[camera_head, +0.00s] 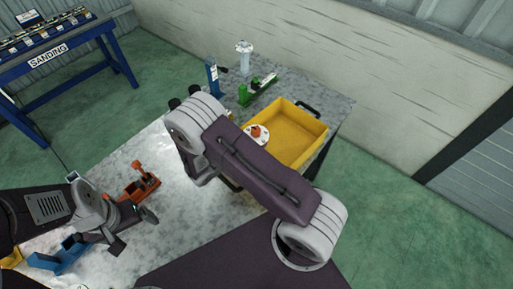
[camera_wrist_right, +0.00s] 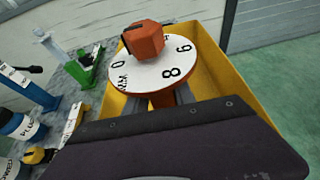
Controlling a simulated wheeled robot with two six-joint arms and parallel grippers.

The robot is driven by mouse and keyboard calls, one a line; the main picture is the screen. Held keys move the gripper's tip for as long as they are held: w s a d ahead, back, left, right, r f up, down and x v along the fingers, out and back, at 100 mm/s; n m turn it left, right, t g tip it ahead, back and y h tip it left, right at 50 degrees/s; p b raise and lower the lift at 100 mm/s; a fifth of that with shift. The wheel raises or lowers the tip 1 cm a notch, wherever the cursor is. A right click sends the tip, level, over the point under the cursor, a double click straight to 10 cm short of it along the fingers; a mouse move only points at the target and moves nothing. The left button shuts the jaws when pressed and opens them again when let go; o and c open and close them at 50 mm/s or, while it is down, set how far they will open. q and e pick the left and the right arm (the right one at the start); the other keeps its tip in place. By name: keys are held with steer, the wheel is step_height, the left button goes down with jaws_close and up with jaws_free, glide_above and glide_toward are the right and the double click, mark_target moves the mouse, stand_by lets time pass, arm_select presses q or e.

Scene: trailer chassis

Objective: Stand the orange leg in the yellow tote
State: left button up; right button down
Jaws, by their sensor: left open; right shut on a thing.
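The orange leg has an orange knob and a white numbered disc (camera_wrist_right: 152,74) on an orange shaft. In the right wrist view it stands roughly upright between the fingers of my right gripper (camera_wrist_right: 168,98), which is shut on it. In the head view the leg's top (camera_head: 257,132) shows at the near left side of the yellow tote (camera_head: 305,117), beside my right arm, which hides that gripper. The leg's lower end is hidden, so I cannot tell if it touches the tote floor. My left gripper (camera_head: 132,229) is open and empty over the table's left part.
An orange clamp-like tool (camera_head: 140,184) lies close to my left gripper. A blue tool (camera_head: 58,257) is at the near left. A sanding bench (camera_head: 60,55) is far left.

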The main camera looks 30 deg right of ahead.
steer(key=shift+s+d+f, duration=0.1)
steer(key=shift+s+f, duration=0.15)
steer(key=shift+f, duration=0.4)
steer(key=shift+s+d+f, duration=0.1)
steer(key=shift+s+f, duration=0.15)
steer(key=shift+f, duration=0.5)
steer(key=shift+w+f, duration=0.1)
steer(key=shift+w, duration=0.2)
steer(key=shift+f, duration=0.15)
steer(key=c, duration=1.1)
jaws_free()
steer(key=shift+a, duration=0.1)
arm_select(q)
steer(key=shift+s+d+r, duration=0.1)
steer(key=shift+s+r, duration=0.1)
steer(key=shift+s, duration=0.15)
arm_select(e)
steer(key=shift+o, duration=0.3)
steer(key=shift+s, duration=0.2)
